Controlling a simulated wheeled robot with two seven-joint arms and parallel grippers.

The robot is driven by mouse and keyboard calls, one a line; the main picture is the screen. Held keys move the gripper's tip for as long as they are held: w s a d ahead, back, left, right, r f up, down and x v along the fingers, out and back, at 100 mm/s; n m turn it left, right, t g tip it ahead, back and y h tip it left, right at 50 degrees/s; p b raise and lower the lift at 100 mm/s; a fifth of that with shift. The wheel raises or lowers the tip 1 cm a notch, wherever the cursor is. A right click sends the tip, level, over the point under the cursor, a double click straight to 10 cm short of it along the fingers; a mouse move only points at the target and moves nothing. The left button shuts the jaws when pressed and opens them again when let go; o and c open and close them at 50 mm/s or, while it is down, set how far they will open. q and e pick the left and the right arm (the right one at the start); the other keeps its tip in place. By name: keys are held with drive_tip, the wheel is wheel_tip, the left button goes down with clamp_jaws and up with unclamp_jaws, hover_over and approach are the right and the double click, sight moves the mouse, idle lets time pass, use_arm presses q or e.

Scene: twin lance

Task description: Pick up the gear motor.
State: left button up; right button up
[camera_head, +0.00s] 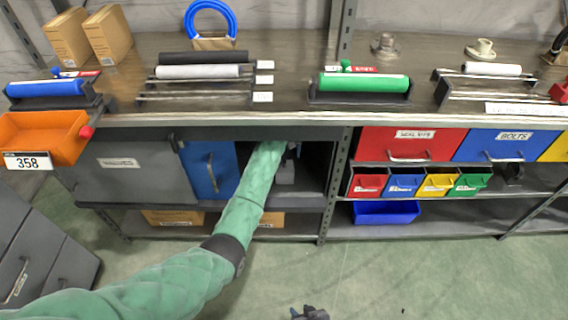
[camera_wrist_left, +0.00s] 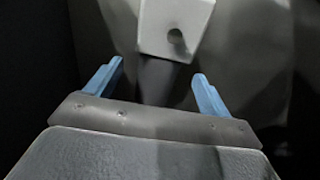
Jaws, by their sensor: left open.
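A light grey block with a round hole and a darker cylinder below it, which looks like the gear motor (camera_wrist_left: 176,28), stands ahead of my left gripper (camera_wrist_left: 158,70) in the left wrist view. The two blue fingers are open and apart, with the dark cylinder showing between them. I cannot tell whether they touch it. In the head view my left arm reaches into a dark open compartment, where a grey shape, likely the gear motor (camera_head: 285,174), shows beside the arm's end. My right gripper (camera_head: 310,314) shows only partly at the bottom edge; its jaws are unclear.
A blue door or bin (camera_head: 208,170) stands left of the opening, and a metal post (camera_head: 336,185) is to its right. The shelf top (camera_head: 290,50) above carries rollers on stands. The floor in front is clear.

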sight(285, 157)
use_arm(q)
drive_tip(key=f, duration=0.5)
drive_tip(key=shift+s+f, duration=0.3)
drive_tip(key=shift+f, duration=0.05)
drive_tip(key=c, duration=1.7)
drive_tip(key=shift+r, duration=0.15)
clamp_jaws()
drive_tip(key=shift+r, duration=0.1)
